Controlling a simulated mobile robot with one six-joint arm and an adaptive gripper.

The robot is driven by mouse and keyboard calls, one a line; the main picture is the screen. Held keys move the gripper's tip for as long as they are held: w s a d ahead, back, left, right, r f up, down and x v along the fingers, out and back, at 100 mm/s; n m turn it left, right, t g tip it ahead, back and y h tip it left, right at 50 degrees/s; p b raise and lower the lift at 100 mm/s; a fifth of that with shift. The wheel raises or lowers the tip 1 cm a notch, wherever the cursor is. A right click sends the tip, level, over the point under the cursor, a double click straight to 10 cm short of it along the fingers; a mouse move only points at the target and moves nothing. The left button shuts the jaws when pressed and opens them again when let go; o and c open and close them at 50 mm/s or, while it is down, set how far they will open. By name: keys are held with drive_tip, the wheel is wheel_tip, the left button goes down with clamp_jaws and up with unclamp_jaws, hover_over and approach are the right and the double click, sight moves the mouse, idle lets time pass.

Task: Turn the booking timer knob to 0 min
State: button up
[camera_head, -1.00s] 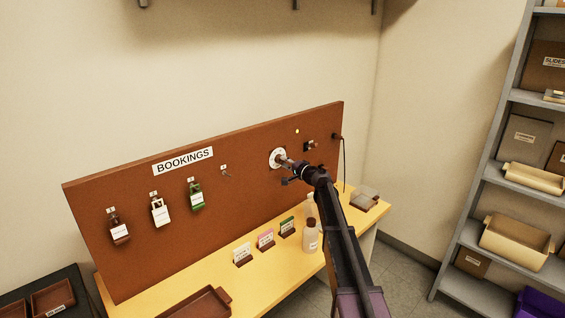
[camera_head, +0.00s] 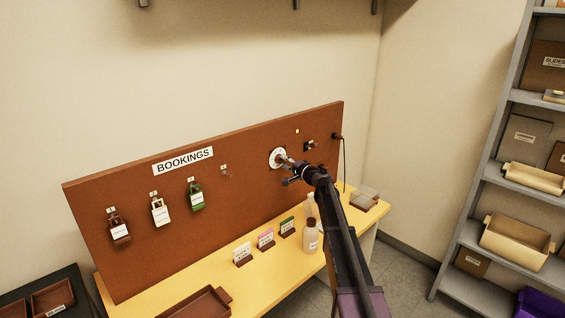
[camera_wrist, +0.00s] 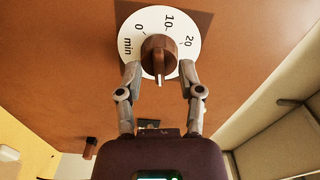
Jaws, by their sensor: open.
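The booking timer is a white round dial (camera_head: 277,157) on the brown board, largely clear in the wrist view (camera_wrist: 190,22). It carries the marks 0 min, 10 and 20. Its brown knob (camera_wrist: 159,56) sits in the middle, with a raised ridge and a pale line at the ridge's lower end in the wrist view. The line points down there, away from the printed marks I can read. My gripper (camera_wrist: 160,72) is open, one finger on each side of the knob's lower part. I cannot tell whether the fingers touch it. In the head view, my gripper (camera_head: 289,165) partly covers the knob.
A small yellow light (camera_head: 297,131) and a switch (camera_head: 309,146) are on the board near the dial. Bottles (camera_head: 310,238) and small cards (camera_head: 265,239) stand on the yellow bench below my arm. A grey shelf (camera_head: 480,170) is at right.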

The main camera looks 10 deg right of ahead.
drive_tip(key=v, duration=0.7)
drive_tip(key=shift+s+d, duration=0.2)
drive_tip(key=shift+s, duration=0.1)
idle(0.4)
drive_tip(key=v, duration=1.2)
idle(0.3)
drive_tip(key=s+a+f+n+g+h, duration=0.2)
drive_tip(key=s+a+f+n+g, duration=0.5)
drive_tip(key=s+a+f, duration=0.55)
drive_tip(key=s+d+f+g+h, duration=0.1)
drive_tip(key=s+f+g+h, duration=0.2)
drive_tip(key=s, duration=0.7)
drive_tip(key=s+d+f+n+g+h, duration=0.1)
drive_tip(key=s+d+f+g+h, duration=0.1)
drive_tip(key=s, duration=0.8)
drive_tip(key=f+g+h, duration=0.1)
drive_tip(key=g+h, duration=0.1)
drive_tip(key=h, duration=0.1)
drive_tip(key=shift+d+n+g+h, duration=0.2)
drive_tip(key=shift+n+g+h, duration=0.1)
